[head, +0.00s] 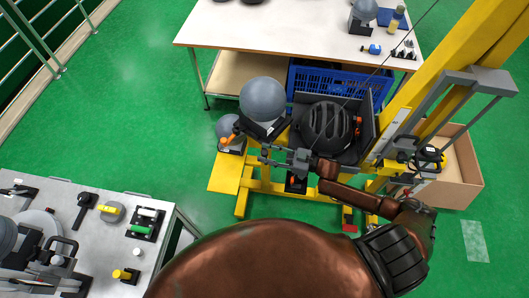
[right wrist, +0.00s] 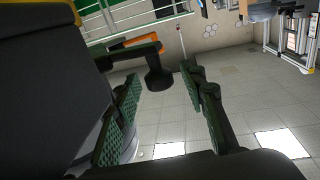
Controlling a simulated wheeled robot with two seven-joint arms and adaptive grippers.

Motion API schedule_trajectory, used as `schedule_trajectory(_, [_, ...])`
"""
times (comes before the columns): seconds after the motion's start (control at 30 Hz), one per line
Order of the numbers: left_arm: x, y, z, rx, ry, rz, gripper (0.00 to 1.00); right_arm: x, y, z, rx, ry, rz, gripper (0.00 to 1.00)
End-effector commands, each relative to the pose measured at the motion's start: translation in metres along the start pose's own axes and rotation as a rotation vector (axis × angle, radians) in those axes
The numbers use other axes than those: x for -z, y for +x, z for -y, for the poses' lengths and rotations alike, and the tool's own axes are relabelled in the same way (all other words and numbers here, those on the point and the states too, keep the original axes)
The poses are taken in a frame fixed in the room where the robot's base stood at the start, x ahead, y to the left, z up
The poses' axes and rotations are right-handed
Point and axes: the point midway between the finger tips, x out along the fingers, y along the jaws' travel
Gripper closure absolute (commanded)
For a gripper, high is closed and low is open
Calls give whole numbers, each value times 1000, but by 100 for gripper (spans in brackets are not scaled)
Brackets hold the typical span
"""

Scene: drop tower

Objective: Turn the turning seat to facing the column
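A grey ball-shaped headform (head: 262,99) rests on a black seat (head: 268,131), which I take to be the turning seat. An orange piece (head: 230,139) shows at its left. The yellow column (head: 437,75) rises at the right. My right gripper (head: 266,151) is just below the seat in the head view, its arm coming from the right. In the right wrist view its green-padded fingers (right wrist: 165,108) are apart. A black knob on an arm with an orange part (right wrist: 156,78) shows beyond and between them; contact cannot be told. My left gripper is not in view.
A black helmet (head: 326,127) sits in a grey holder beside the seat. A blue crate (head: 358,82) stands behind it. A cardboard box (head: 463,175) is at the right. A white-topped table (head: 250,32) is at the back, a grey bench (head: 100,235) at the lower left.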

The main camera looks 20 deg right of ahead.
Motion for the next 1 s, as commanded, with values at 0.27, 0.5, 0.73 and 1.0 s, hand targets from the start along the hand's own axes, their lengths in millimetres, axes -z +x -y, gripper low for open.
schedule_trajectory(0.27, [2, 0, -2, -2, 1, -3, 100, -2, -57, 0, -3, 1, 5, 62])
schedule_trajectory(0.5, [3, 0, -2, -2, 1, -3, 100, -1, -97, 0, -1, 0, 3, 62])
schedule_trajectory(0.73, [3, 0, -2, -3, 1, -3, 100, 0, -110, 0, 0, 0, 1, 62])
schedule_trajectory(1.0, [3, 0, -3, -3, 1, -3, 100, 0, -110, 0, 0, 0, 2, 65])
